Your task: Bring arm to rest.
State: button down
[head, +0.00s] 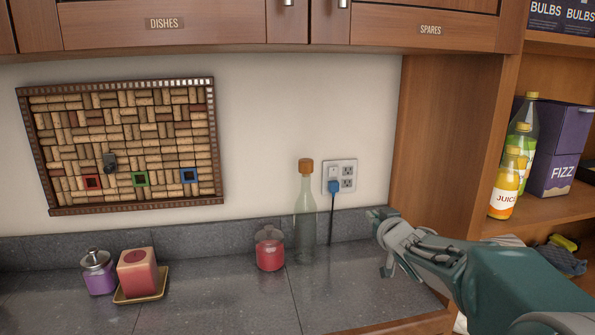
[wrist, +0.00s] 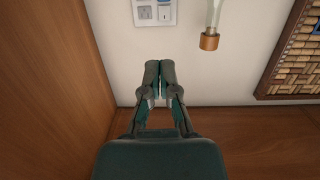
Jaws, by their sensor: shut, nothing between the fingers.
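My gripper (head: 380,222) is at the right of the head view, in front of the wooden side panel and above the right end of the counter. In the wrist view my gripper (wrist: 160,64) has its two fingertips together, shut with nothing between them. My green arm (head: 520,285) reaches in from the lower right of the head view. A clear glass bottle with a cork (head: 305,220) stands on the counter left of my gripper, apart from it. The bottle's cork end also shows in the wrist view (wrist: 209,41).
The grey counter (head: 215,300) holds a red jar (head: 269,250), a red candle (head: 137,272) on a small tray and a purple jar (head: 98,272). A blue plug (head: 335,187) sits in the wall outlet. Shelves at right hold juice bottles (head: 507,185) and a purple box (head: 565,160). Cabinets (head: 180,25) hang above.

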jog(key=s+f+g+h, duration=0.1)
jog(key=s+f+g, duration=0.2)
jog(key=s, duration=0.9)
jog(key=s+a+f+m+g+h, duration=0.1)
jog(key=s+f+g, duration=0.2)
jog(key=s, duration=0.9)
jog(key=s+a+f+m+g, duration=0.1)
jog(key=s+g, duration=0.3)
jog(key=s, duration=0.9)
jog(key=shift+a+f+h, duration=0.15)
jog(key=shift+f+h, duration=0.25)
jog(key=shift+f, duration=0.5)
